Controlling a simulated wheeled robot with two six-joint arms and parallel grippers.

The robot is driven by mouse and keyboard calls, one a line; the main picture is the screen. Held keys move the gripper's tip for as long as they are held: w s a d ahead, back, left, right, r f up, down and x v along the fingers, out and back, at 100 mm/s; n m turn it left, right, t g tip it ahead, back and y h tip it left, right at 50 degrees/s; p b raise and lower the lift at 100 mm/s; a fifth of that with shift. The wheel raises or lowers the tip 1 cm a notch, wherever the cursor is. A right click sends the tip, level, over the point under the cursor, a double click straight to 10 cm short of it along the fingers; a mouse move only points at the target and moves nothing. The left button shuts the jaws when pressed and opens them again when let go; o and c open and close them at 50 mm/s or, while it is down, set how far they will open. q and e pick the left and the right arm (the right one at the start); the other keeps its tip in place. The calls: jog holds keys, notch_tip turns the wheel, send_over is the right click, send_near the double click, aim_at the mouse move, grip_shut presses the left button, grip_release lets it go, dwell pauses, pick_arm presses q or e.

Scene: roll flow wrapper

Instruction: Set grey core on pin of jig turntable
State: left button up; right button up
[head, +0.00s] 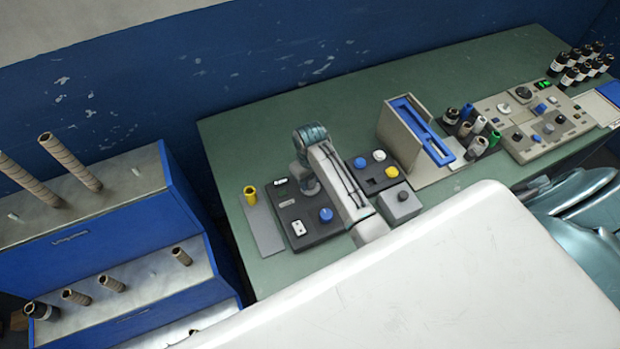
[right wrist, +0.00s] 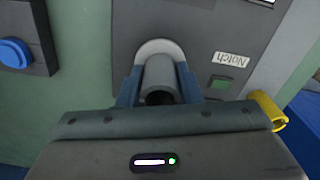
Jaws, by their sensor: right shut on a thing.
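My right gripper (right wrist: 160,88) is shut on the grey core (right wrist: 163,72), a short grey tube with a dark open end facing the wrist camera. The blue fingers close on its two sides. The core's far end is over a light grey disc (right wrist: 158,46), which looks like the jig turntable. I cannot tell whether the core touches the disc or is around the pin; the pin is hidden. In the head view my right gripper (head: 309,186) is low over the dark jig panel (head: 318,236), and the core is not clear there. My left gripper is not in view.
A yellow cup (head: 250,195) stands left of the jig panel. A dark box with knobs (head: 372,176) and a beige stand with a blue frame (head: 420,130) are to the right. A blue shelf unit (head: 110,225) with brown tubes is at left. The green table (head: 350,95) is clear behind.

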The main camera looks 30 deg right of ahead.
jog(key=shift+f, duration=0.1)
dwell(0.3)
jog(key=o, duration=1.5)
jog(key=shift+r, duration=4.05)
